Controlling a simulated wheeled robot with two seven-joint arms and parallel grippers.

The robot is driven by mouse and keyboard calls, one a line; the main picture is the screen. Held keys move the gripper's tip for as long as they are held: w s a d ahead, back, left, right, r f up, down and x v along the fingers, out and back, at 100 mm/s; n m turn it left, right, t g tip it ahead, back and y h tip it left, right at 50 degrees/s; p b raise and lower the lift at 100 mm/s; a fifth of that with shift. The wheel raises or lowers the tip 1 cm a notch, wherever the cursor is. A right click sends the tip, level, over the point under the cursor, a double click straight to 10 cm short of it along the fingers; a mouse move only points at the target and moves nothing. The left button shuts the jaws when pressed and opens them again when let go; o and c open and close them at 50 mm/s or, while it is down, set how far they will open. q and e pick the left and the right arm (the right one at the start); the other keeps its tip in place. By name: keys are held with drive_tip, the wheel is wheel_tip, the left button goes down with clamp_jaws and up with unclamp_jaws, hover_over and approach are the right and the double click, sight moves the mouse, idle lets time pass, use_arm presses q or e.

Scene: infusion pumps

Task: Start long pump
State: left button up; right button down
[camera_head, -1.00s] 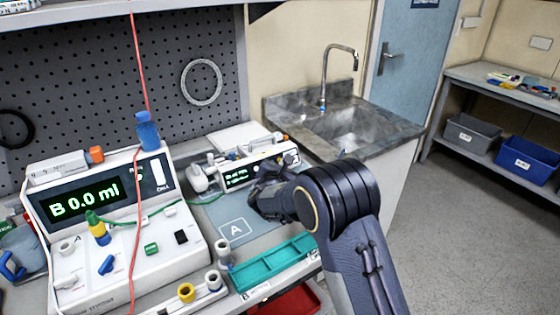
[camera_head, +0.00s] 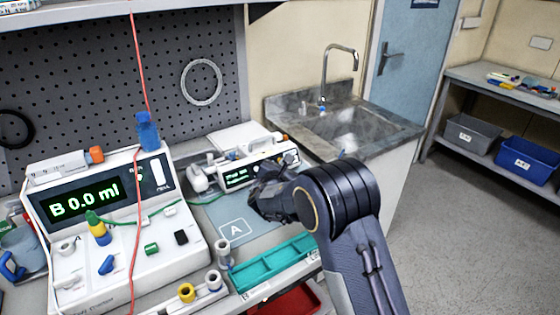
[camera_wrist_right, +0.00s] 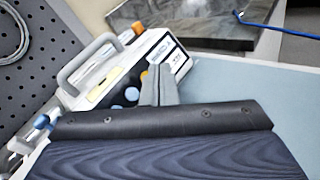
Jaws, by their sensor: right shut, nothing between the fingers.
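The long pump (camera_head: 262,166) is a low white unit with a small green-lit display (camera_head: 237,177), standing at the back of the bench; the text is too small to read. It also shows in the right wrist view (camera_wrist_right: 103,83), with a grey handle, blue and orange round buttons and a white label. My right gripper (camera_head: 262,186) is in front of the pump's right part. In the right wrist view its fingers (camera_wrist_right: 158,75) are together and empty, overlapping the pump's front beside the buttons. Whether they touch it is not clear. My left gripper is out of view.
A larger white pump (camera_head: 120,268) reading "B 0.0 ml" stands at left, with a red line and green tubing. A teal tray (camera_head: 272,264) and a mat marked A (camera_head: 212,214) lie in front. A sink (camera_head: 345,125) is behind at right.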

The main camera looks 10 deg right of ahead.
drive_tip(key=shift+f, duration=0.1)
idle(0.4)
drive_tip(key=shift+w+a+f+b, duration=0.1)
drive_tip(key=shift+w+f+b, duration=0.05)
drive_tip(key=shift+w+b, duration=0.15)
